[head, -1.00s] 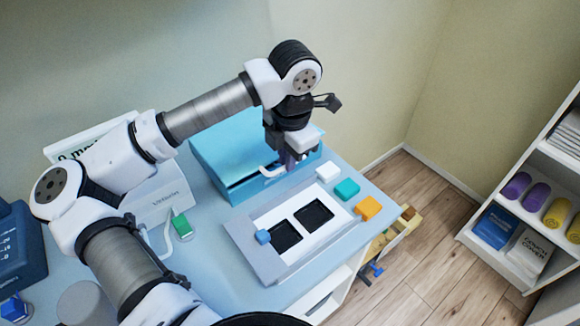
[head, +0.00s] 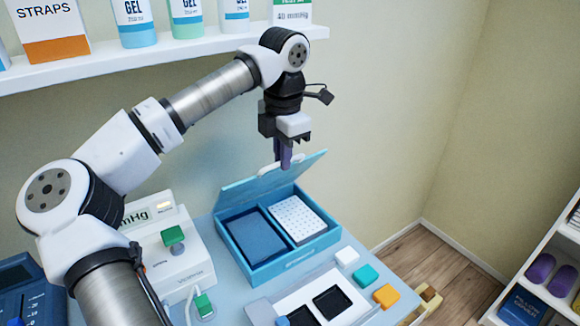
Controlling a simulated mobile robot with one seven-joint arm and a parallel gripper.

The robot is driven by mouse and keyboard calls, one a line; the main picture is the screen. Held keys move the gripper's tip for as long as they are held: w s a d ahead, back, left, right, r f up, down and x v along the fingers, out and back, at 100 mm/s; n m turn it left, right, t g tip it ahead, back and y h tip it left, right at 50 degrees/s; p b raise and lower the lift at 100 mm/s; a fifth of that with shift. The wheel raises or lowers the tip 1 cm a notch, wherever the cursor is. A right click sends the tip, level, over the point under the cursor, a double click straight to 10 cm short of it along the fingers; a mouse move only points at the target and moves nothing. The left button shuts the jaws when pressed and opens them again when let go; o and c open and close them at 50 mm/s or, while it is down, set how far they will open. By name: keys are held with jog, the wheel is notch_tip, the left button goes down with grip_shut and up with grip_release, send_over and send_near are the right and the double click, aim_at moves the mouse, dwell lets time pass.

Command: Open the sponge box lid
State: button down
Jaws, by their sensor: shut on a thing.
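The sponge box (head: 282,265) is a blue box on the table. Its light blue lid (head: 238,193) is raised and tilted up at the back, so the inside shows. The left compartment holds a dark blue block (head: 256,236), and the right one holds a white block with small holes (head: 298,219). My gripper (head: 287,160) points down at the lid's raised upper edge and is shut on the pale lid handle (head: 291,168). The fingers hide part of the handle and lid.
In front of the box lies a white panel with dark recesses (head: 333,302). White, teal (head: 366,275) and orange (head: 386,296) blocks lie to its right. A white device (head: 166,247) stands left of the box. A shelf (head: 170,48) with gel bottles hangs above the arm's left part.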

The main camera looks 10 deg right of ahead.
jog(key=shift+w+a+r, duration=0.1)
jog(key=shift+w+a, duration=0.2)
jog(key=shift+w, duration=0.2)
jog(key=shift+w+a+r, duration=0.1)
jog(key=shift+w+a, duration=0.2)
jog(key=shift+w, duration=0.2)
jog(key=c, duration=1.9)
grip_release()
jog(key=shift+c, duration=0.2)
jog(key=o, duration=0.4)
jog(key=shift+w+a+f, duration=0.15)
jog(key=shift+w+f, duration=0.1)
jog(key=shift+w, duration=0.05)
jog(key=shift+o, duration=0.2)
jog(key=shift+s+d+r, duration=0.2)
jog(key=shift+r, duration=0.05)
notch_tip(320, 180, up, 7)
jog(key=b, duration=0.1)
jog(key=shift+s+r, duration=0.15)
jog(key=shift+r, duration=0.05)
